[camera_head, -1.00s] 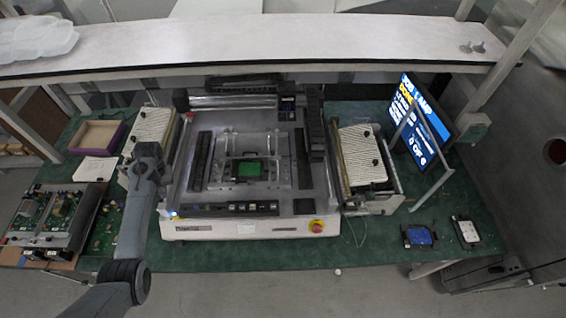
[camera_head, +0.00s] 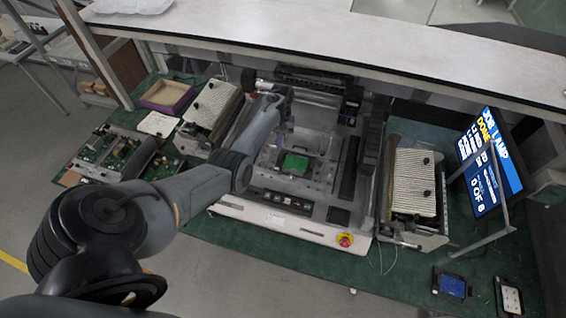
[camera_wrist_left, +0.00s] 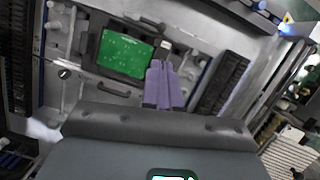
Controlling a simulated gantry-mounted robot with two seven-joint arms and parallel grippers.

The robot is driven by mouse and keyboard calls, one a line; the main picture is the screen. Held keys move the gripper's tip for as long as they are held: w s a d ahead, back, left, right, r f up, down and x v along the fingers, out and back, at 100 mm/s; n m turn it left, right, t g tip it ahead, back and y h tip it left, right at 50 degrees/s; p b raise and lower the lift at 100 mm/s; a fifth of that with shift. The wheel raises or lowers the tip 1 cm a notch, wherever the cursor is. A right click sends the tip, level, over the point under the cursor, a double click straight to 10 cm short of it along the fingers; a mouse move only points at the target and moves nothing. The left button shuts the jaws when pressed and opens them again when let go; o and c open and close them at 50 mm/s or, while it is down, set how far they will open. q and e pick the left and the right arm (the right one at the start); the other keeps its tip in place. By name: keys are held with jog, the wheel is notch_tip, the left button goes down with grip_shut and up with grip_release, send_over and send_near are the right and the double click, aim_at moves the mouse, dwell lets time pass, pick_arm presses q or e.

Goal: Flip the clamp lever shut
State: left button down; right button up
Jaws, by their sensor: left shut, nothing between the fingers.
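A green board (camera_head: 295,163) sits in a dark frame in the middle of the machine bed. The board also shows in the left wrist view (camera_wrist_left: 122,53), held in its black carrier. My left gripper (camera_wrist_left: 162,68) has purple fingers closed together and empty. Its tips are just right of the board, beside a small pale part (camera_wrist_left: 166,47) at the carrier's edge; I cannot tell if they touch. I cannot tell for certain which part is the clamp lever. In the head view my left arm reaches over the machine and hides part of its left side. My right gripper is not in view.
Ribbed white units stand left (camera_head: 211,106) and right (camera_head: 413,183) of the machine. A lit monitor (camera_head: 489,163) reads "DONE" at the right. A shelf (camera_head: 330,40) spans the back. A blue-topped item (camera_head: 452,286) lies front right. A purple-edged box (camera_head: 167,96) is back left.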

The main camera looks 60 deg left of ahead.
aim_at(287, 175)
pick_arm(q)
jog(key=b+x, duration=0.6)
jog(key=x, duration=0.4)
jog(key=shift+d+r, duration=0.1)
dwell(0.5)
jog(key=shift+s+n, duration=0.15)
jog(key=shift+n, duration=0.15)
